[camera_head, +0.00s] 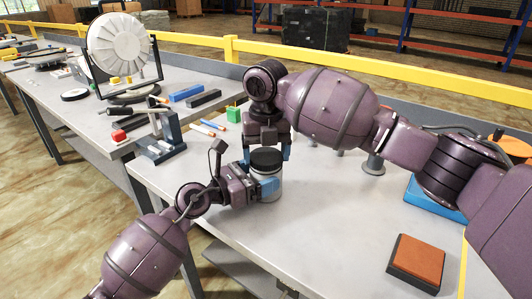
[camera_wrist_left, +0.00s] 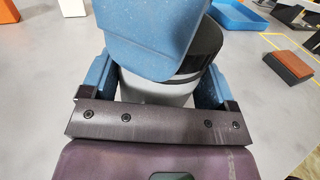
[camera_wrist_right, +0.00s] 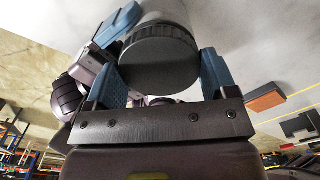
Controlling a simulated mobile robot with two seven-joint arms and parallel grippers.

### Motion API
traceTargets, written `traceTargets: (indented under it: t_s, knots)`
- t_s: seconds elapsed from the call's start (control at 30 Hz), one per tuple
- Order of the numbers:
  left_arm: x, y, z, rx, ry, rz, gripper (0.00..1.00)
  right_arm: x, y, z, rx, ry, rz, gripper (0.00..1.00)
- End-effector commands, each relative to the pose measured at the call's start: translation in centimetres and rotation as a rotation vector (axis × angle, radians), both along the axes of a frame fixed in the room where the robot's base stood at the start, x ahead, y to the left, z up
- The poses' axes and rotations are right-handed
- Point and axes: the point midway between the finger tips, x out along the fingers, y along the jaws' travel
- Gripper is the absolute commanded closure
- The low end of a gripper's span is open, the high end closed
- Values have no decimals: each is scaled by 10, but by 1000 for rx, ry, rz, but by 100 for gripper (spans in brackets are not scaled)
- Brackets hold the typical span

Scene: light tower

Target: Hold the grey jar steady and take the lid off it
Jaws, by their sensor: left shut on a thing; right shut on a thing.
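The grey jar (camera_head: 272,175) stands upright on the near table, with a black lid (camera_head: 266,159) on top. My left gripper (camera_head: 268,187) is shut on the jar's body from the left. The left wrist view shows the jar (camera_wrist_left: 150,90) between its blue fingers, with the dark lid (camera_wrist_left: 207,42) partly hidden by a blue finger of my right gripper. My right gripper (camera_head: 267,152) comes from above and is shut on the lid, its blue fingers on either side. In the right wrist view the lid (camera_wrist_right: 158,62) is between them. I see no clear gap between lid and jar.
A brown-topped block (camera_head: 417,261) lies at the front right of the table. A blue tray (camera_head: 432,199) is at the right, partly behind my right arm. The table's middle front is clear.

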Motion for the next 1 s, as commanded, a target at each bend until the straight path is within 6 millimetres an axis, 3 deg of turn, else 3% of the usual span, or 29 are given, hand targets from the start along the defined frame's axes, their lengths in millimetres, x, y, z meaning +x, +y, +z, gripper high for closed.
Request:
traceTargets:
  t_s: [1.0]
  knots:
    - [0,0,0,0,0,0,85,0,0,20,0,-1,0,50]
